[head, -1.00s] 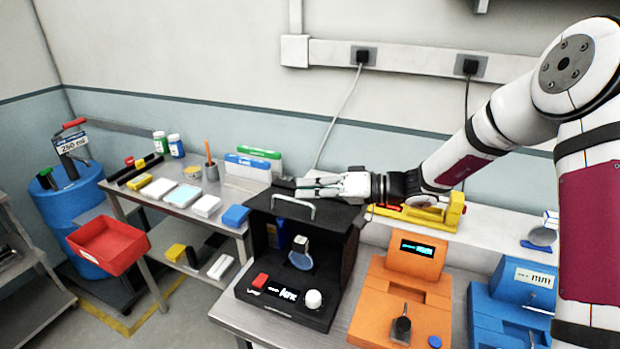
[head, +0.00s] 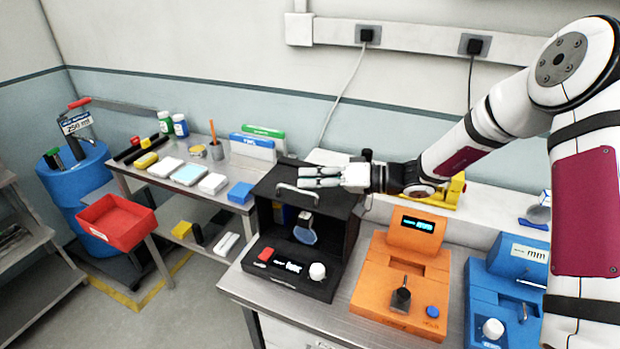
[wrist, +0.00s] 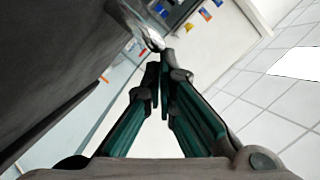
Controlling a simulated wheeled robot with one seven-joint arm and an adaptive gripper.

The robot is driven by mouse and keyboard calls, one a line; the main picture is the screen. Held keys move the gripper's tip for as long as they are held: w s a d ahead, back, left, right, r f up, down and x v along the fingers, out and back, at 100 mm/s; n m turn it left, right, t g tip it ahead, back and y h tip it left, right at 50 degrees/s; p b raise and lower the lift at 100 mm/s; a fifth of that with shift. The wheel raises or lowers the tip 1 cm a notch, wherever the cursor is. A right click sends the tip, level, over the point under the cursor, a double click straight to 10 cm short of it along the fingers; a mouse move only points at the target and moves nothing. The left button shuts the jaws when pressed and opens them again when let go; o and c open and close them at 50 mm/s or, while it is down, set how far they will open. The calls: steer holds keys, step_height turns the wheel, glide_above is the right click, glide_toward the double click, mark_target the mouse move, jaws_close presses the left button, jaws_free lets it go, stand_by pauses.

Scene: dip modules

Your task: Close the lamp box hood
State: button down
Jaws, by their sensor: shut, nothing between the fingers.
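The lamp box (head: 348,240) is a black open-fronted box on the metal bench, with a red button and a white knob on its front base. Its black hood (head: 285,177) is up at the top, with a pale bar handle (head: 298,194) at the front edge. A round lens-like part (head: 305,236) shows inside. My gripper (head: 304,177) is shut and empty, lying level just above or at the hood top near the handle; I cannot tell whether it touches. In the wrist view my gripper's fingertips (wrist: 163,62) are together beside a dark surface, with a bright metal piece near the tips.
An orange device (head: 405,285) stands right of the box, and a blue device (head: 505,300) farther right. A yellow device is behind my arm. A side bench (head: 225,187) on the left holds several small items. A red bin (head: 117,222) is at its front.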

steer(key=w+r, duration=0.1)
steer(key=r, duration=0.1)
steer(key=w+d+r, duration=0.1)
steer(key=shift+w+r, duration=0.2)
steer(key=shift+r, duration=0.15)
steer(key=s+b+v, duration=0.1)
steer(key=b+v, duration=0.1)
steer(key=v, duration=0.8)
steer(key=s+a+r+g+h, duration=0.1)
steer(key=s+r+g+h, duration=0.2)
steer(key=s+h, duration=0.9)
steer(key=s+d+r+m+t+h, duration=0.2)
steer(key=s+d, duration=0.3)
steer(key=s, duration=0.4)
steer(key=s+d+r+m+t+h, duration=0.1)
steer(key=s+d+r+m+t, duration=0.2)
steer(key=s, duration=0.6)
steer(key=shift+s+d+m+h, duration=0.15)
steer(key=shift+d+m+h, duration=0.25)
steer(key=shift+d, duration=0.8)
